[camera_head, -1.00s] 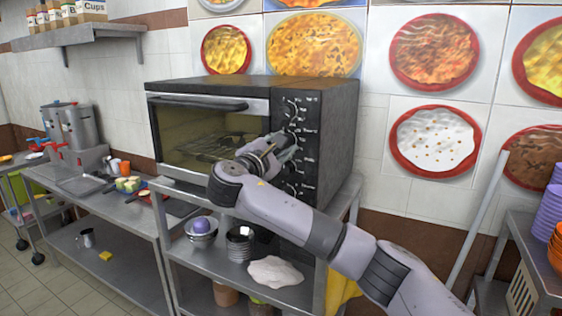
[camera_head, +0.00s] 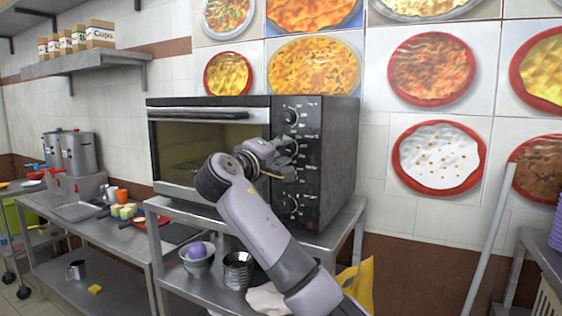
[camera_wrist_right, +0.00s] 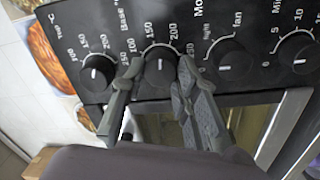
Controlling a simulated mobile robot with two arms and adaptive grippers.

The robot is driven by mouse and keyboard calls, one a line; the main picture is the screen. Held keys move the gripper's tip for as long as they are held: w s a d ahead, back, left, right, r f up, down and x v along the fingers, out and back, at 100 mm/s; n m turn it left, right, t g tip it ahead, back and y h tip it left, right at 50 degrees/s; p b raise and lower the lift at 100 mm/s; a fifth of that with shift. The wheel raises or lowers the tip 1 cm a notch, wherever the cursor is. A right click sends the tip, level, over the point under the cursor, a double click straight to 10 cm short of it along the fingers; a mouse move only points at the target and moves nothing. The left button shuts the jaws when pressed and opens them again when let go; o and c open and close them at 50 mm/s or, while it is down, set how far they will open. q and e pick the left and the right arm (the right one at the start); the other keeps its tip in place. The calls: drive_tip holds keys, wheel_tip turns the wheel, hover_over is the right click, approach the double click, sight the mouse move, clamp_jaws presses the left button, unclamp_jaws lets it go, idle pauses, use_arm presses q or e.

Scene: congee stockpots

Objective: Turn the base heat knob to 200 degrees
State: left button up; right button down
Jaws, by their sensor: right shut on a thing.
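The black countertop oven (camera_head: 330,150) has a column of dial knobs on its right front panel. The base heat knob (camera_wrist_right: 160,68) is second in the row in the wrist view, between the top heat knob (camera_wrist_right: 97,73) and the mode knob (camera_wrist_right: 234,64). My right gripper (camera_wrist_right: 158,82) has one finger on each side of the base heat knob and is shut on it. In the head view my right gripper (camera_head: 286,162) is at the panel and partly covers the knobs. The base knob's white mark is small, and its exact reading is unclear. My left gripper is out of view.
The minutes knob (camera_wrist_right: 298,54) is beyond the mode knob. The oven stands on a metal rack (camera_head: 345,228) holding bowls (camera_head: 197,258). A metal side table (camera_head: 105,250) with utensils stands to the left. Round picture tiles (camera_head: 438,153) cover the wall behind.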

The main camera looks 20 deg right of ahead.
drive_tip(key=shift+f+m+b, duration=0.2)
drive_tip(key=shift+m+b, duration=0.5)
drive_tip(key=shift+m, duration=1.1)
drive_tip(key=c, duration=1.7)
unclamp_jaws()
drive_tip(key=o, duration=0.5)
drive_tip(key=shift+r, duration=0.2)
drive_tip(key=shift+a, duration=0.1)
drive_tip(key=v, duration=1.2)
drive_tip(key=shift+w, duration=0.1)
